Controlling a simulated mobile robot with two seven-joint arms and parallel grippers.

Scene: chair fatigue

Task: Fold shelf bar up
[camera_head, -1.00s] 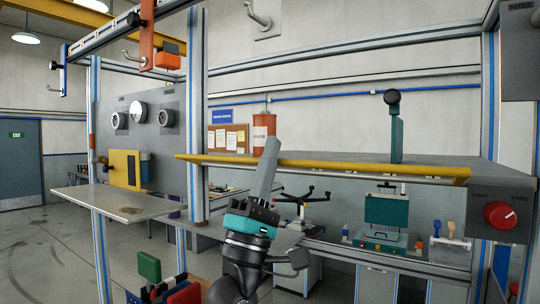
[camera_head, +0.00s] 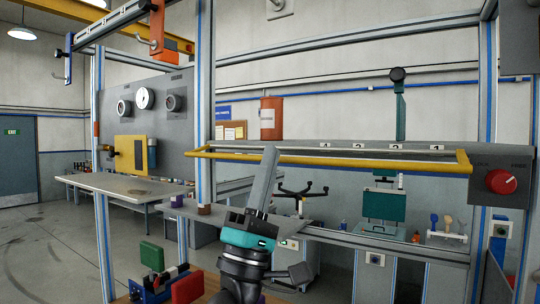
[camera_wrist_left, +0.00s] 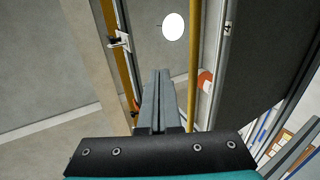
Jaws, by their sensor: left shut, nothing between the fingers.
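The shelf bar (camera_head: 350,163) is a long yellow rail along the front of the grey shelf (camera_head: 310,148). Its short ends run back to the shelf, with a narrow gap behind the rail. My left gripper (camera_head: 268,158) points upward with its fingers shut and empty, overlapping the left part of the bar in the head view. In the left wrist view the fingers (camera_wrist_left: 161,85) are just left of the bar (camera_wrist_left: 193,60). I cannot tell whether they touch. My right gripper is not in view.
A grey box with a red knob (camera_head: 501,181) is at the bar's right end. A metal post (camera_head: 205,100) stands at its left end. A side table (camera_head: 120,185) is at left; green (camera_head: 151,256) and red (camera_head: 187,287) blocks are below. A teal stand (camera_head: 400,110) rises behind the shelf.

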